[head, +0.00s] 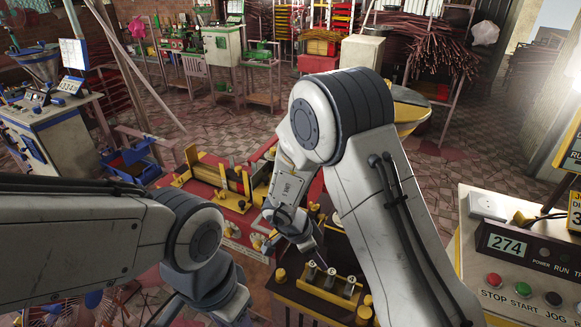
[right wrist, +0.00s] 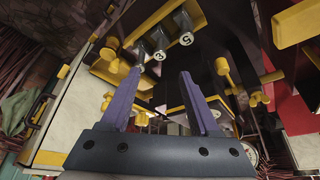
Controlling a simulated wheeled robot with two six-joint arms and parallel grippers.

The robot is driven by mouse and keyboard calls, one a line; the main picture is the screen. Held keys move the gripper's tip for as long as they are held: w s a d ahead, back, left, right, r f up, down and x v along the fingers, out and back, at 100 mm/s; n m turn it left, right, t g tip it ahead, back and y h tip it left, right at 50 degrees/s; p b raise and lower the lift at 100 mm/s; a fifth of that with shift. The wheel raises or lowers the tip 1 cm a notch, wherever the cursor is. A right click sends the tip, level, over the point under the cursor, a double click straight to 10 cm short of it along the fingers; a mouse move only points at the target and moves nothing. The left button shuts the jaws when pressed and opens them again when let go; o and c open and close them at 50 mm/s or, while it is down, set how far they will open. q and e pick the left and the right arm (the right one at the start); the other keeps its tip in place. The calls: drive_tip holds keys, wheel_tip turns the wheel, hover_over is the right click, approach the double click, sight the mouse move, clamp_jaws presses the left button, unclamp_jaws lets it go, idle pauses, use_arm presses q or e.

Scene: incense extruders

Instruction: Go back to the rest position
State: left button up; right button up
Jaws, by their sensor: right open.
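My right gripper (head: 316,247) is over the dark machine block with the yellow holder (head: 325,291) in the head view. Three small metal cylinders (head: 330,277) stand in that holder. In the right wrist view my right gripper (right wrist: 160,76) has its two purple fingers spread, with nothing between them. Numbered cylinders marked 3 (right wrist: 159,55) and 5 (right wrist: 186,38) show beyond the fingertips, apart from them. My left arm comes in from the left, low in the head view; its gripper fingers are not visible.
A red bench (head: 215,190) with yellow fixtures lies at the middle. A control box (head: 520,255) reading 274, with buttons, stands at the right. A white machine with a funnel (head: 62,120) stands at the left. Tiled floor (head: 270,125) is open behind.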

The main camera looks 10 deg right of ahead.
drive_tip(key=w+r+n+t+y, duration=0.5)
drive_tip(key=r+n, duration=0.3)
drive_tip(key=r, duration=0.2)
drive_tip(key=s+d+n+g, duration=0.1)
drive_tip(key=s+d+n, duration=0.15)
drive_tip(key=s, duration=0.25)
drive_tip(key=s+d+r+n+g, duration=0.1)
drive_tip(key=s+n, duration=0.2)
drive_tip(key=s, duration=0.1)
drive_tip(key=s+d+n+g, duration=0.1)
drive_tip(key=s+d+n, duration=0.1)
drive_tip(key=s, duration=0.3)
drive_tip(key=s+a+r+n+g, duration=0.1)
drive_tip(key=s+a+r+n, duration=0.2)
drive_tip(key=s+a, duration=0.4)
drive_tip(key=s+a+r+n+g, duration=0.2)
drive_tip(key=s+a+r+n, duration=0.1)
drive_tip(key=s+a, duration=0.3)
drive_tip(key=shift+s+a+n+y, duration=0.4)
drive_tip(key=shift+a+n, duration=0.2)
drive_tip(key=shift+n, duration=0.25)
